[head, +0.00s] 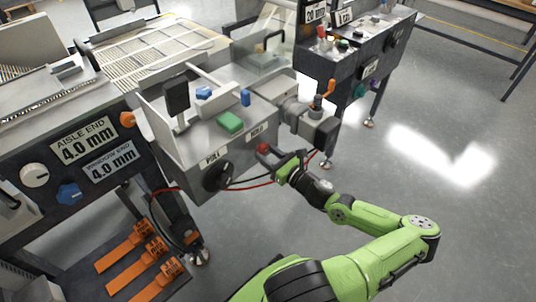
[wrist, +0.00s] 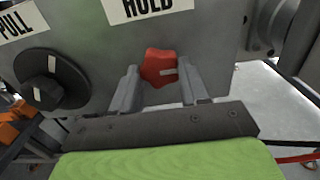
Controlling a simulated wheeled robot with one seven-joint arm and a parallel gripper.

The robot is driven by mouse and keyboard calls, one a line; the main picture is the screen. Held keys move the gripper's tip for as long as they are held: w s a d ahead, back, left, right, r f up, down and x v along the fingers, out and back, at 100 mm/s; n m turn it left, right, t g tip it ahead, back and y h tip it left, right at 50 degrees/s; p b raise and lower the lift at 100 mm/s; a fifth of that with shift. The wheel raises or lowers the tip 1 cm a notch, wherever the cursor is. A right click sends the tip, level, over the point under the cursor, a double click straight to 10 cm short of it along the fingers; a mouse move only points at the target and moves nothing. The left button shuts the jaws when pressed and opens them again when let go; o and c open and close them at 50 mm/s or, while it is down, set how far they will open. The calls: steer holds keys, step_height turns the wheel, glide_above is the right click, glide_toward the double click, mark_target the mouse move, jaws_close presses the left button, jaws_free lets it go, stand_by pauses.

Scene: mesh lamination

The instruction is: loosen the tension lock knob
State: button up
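A red star-shaped knob (wrist: 158,66), apparently the tension lock knob, sits on a grey panel below a HOLD label (wrist: 150,7). It has a pale mark on its right side. The red knob also shows small in the head view (head: 262,148). My gripper (wrist: 160,76) faces the panel, its two grey fingers spread to the left and right of the knob. Gaps show between the fingers and the knob, so it is open and holds nothing. In the head view my gripper (head: 275,158) is at the panel's right part.
A black round knob (wrist: 52,80) stands left of my gripper near the PULL label (wrist: 14,25). It also shows in the head view (head: 218,176). A grey motor unit (head: 310,122) juts out at the right. A red cable (head: 255,185) hangs below. Open floor (head: 440,180) lies at the right.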

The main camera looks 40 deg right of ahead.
steer(key=c, duration=0.4)
steer(key=shift+n, duration=0.3)
steer(key=n+p, duration=0.1)
steer(key=n, duration=0.2)
steer(key=n+p, duration=0.1)
steer(key=n, duration=0.9)
steer(key=shift+d, duration=0.1)
steer(key=shift+r+n, duration=0.1)
steer(key=shift+n, duration=2)
